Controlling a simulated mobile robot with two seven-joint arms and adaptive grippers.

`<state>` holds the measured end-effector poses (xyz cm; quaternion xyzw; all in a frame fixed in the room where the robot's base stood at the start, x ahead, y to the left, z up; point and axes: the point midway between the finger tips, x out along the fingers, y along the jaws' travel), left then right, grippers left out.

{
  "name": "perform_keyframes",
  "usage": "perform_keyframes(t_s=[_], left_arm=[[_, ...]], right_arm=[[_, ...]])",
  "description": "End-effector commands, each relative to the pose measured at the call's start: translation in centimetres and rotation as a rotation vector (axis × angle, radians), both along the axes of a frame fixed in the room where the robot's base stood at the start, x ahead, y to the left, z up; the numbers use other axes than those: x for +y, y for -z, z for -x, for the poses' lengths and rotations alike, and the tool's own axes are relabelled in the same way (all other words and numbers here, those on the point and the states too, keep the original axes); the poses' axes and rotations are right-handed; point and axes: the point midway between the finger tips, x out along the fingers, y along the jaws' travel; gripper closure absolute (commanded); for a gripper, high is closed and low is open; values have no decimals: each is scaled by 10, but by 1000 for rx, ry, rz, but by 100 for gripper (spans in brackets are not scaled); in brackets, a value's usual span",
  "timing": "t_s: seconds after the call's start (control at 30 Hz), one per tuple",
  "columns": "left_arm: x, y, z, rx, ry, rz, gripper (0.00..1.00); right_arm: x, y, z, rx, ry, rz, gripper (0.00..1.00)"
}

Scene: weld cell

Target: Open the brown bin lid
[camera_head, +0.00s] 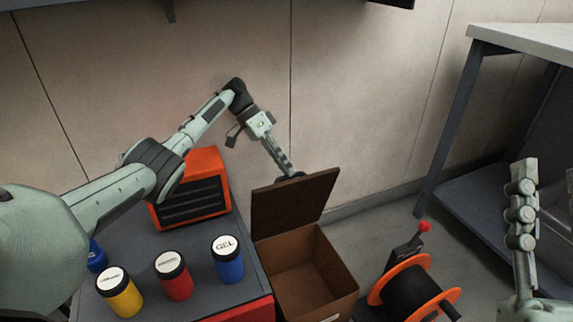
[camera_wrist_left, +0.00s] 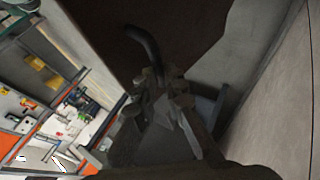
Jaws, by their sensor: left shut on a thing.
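The brown bin (camera_head: 305,279) stands on the floor right of the tool cart, open at the top, and its inside looks empty. Its brown lid (camera_head: 294,207) is raised steeply at the back edge. My left gripper (camera_head: 290,176) is behind the lid's upper edge, shut on the lid, with its fingertips partly hidden by it. In the left wrist view the gripper (camera_wrist_left: 172,115) shows dark against the brown lid (camera_wrist_left: 185,40). My right gripper (camera_head: 520,185) is at the right of the head view, away from the bin; its jaw state is unclear.
A cart (camera_head: 196,245) at left carries an orange-red machine (camera_head: 190,190) and yellow (camera_head: 121,298), red (camera_head: 176,283) and blue (camera_head: 228,265) jars. An orange-and-black reel (camera_head: 408,290) stands right of the bin. A grey table (camera_head: 535,42) is at far right. The wall is close behind the lid.

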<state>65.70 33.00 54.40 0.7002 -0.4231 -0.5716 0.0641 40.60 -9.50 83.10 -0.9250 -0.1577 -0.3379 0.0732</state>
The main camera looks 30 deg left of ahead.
Motion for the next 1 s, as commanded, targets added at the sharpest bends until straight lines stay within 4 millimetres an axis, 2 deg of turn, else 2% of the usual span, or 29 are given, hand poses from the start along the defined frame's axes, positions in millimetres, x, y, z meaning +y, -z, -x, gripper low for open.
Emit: perform_keyframes(t_s=[0.03, 0.17, 0.2, 0.37, 0.77, 0.87, 1.0], left_arm=[[-1, 25, 5, 24, -5, -24, 100], [-1, 25, 5, 25, -6, -24, 100], [-1, 25, 5, 25, -6, -24, 86], [0, 23, 5, 23, -7, -24, 68], [1, 13, 3, 16, -8, -20, 68], [1, 1, 2, 12, -8, -19, 68], [0, -26, 3, 13, -6, -20, 68]], right_arm=[[0, 3, 0, 0, 0, 0, 60], [0, 3, 0, 0, 0, 0, 60], [0, 3, 0, -1, 0, 0, 60], [0, 3, 0, 0, 1, 1, 60], [1, 2, 0, 3, -1, 0, 60], [0, 1, 0, 2, -1, -1, 60], [0, 1, 0, 2, -1, 0, 60]])
